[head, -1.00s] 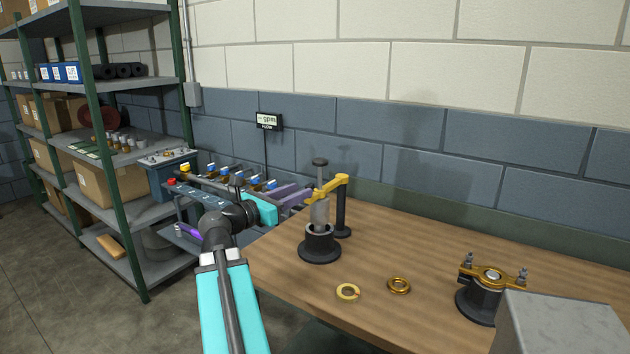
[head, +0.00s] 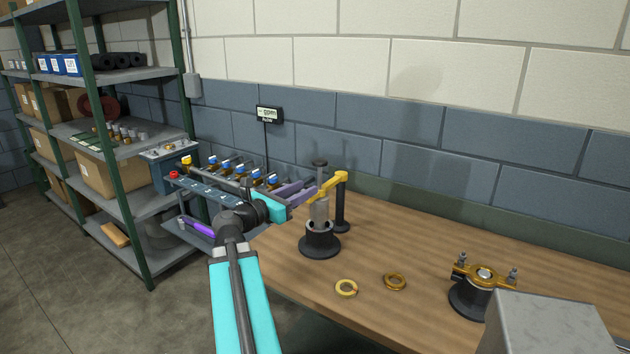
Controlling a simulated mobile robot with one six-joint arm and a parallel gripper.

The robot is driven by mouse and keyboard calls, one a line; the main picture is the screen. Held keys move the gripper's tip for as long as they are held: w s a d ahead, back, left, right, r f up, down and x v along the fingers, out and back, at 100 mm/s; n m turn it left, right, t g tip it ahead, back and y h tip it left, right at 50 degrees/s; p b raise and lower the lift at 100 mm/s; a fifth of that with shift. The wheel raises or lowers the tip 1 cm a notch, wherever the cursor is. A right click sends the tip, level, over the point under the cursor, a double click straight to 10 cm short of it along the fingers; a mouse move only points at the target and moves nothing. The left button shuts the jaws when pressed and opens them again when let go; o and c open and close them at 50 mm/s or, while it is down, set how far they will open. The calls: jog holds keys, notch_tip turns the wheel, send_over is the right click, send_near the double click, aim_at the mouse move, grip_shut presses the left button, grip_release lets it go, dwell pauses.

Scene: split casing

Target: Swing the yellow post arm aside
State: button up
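The yellow post arm (head: 331,183) sits atop a black post (head: 341,212) on the wooden bench. It reaches forward and left, over a grey cylinder (head: 320,211) that stands in a black round base (head: 320,241). The finger opening is not clear from this angle.
Two brass-coloured rings, one split (head: 346,288) and one whole (head: 395,281), lie on the bench (head: 420,240). A black base with a gold clamp (head: 482,276) stands at the right, behind a grey box (head: 545,325). A rack of valves (head: 235,175) and green-framed shelves (head: 120,150) are at the left.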

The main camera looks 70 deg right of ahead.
jog(key=shift+s+d+r+p, duration=0.1)
jog(key=shift+s+d+p, duration=0.2)
jog(key=shift+p, duration=1.05)
jog(key=shift+p+x, duration=0.4)
jog(key=shift+x, duration=2.4)
jog(key=shift+w, duration=0.15)
